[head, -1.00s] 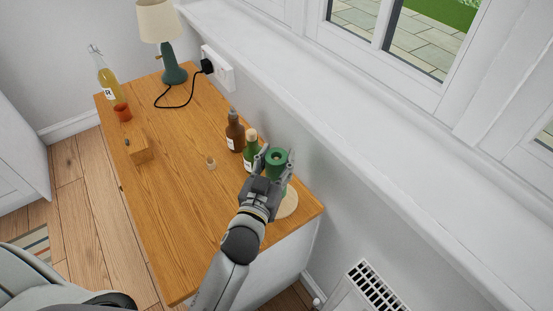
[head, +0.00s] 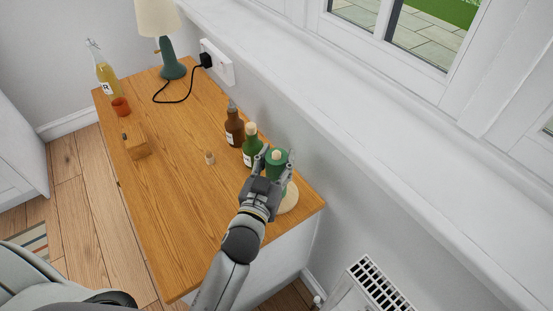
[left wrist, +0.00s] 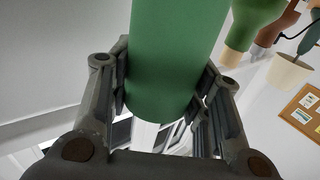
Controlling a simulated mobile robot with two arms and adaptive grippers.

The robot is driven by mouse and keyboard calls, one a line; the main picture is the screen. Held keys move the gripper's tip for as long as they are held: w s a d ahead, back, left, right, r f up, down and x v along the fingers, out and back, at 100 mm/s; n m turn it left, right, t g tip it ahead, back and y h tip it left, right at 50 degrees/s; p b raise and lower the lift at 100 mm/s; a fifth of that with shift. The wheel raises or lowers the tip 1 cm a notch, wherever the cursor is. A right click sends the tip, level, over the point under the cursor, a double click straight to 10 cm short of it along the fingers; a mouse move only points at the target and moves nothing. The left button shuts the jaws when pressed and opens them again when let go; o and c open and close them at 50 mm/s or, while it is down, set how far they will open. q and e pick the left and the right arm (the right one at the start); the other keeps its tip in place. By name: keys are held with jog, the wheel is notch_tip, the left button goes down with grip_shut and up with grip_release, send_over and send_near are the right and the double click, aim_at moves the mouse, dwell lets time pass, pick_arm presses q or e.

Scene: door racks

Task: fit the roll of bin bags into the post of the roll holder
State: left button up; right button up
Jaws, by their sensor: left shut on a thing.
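The green roll of bin bags (head: 275,169) stands upright at the right end of the wooden cabinet top, between the fingers of my left gripper (head: 272,163). The gripper is shut on it. The roll fills the middle of the left wrist view (left wrist: 172,60), with a finger on each side. A pale tip, which looks like the top of the holder's post (head: 277,155), shows in the roll's core. The roll holder's round pale base (head: 290,201) shows below and to the right of the roll. The roll's lower end is partly hidden by my gripper. My right gripper is out of view.
A green bottle (head: 250,148) and a brown bottle (head: 234,125) stand close behind the roll. A small cork-like piece (head: 210,157), a wooden block (head: 136,146), an orange cup (head: 120,107) and a lamp (head: 171,60) are farther off. The cabinet's front middle is clear.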

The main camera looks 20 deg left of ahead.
pick_arm(q)
jog(key=shift+f, duration=0.15)
jog(key=o, duration=1.5)
notch_tip(320, 180, up, 10)
jog(key=shift+r, duration=0.1)
